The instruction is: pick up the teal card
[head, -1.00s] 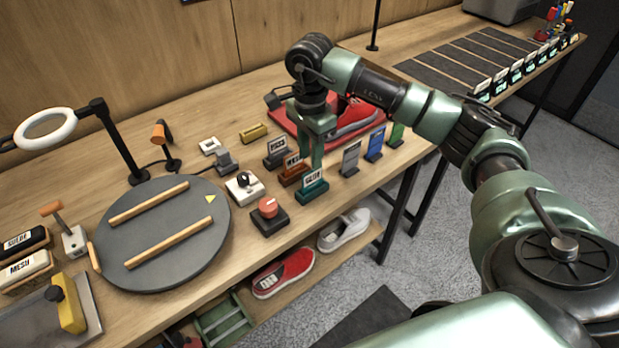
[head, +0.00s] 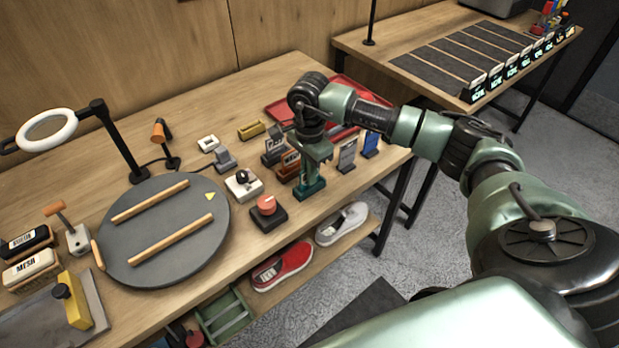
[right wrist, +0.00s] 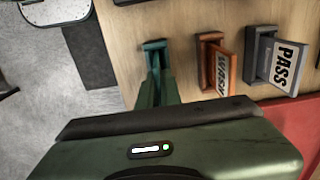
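The teal card in its teal stand (head: 309,191) is on the table near its front edge, right of the red-knobbed block. My right gripper (head: 315,160) points down right over it, and its fingers cover most of the card. In the right wrist view the teal stand (right wrist: 154,46) shows just beyond my green fingers (right wrist: 157,88), which hide the card itself. Whether the fingers are closed on the card is not clear. My left gripper is out of view.
An orange card marked WASH (right wrist: 222,72) and a grey card marked PASS (right wrist: 288,66) stand close beside it. Grey and blue cards (head: 370,146) stand to the right. A red tray (head: 345,92) lies behind. A round grey turntable (head: 165,230) is at left.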

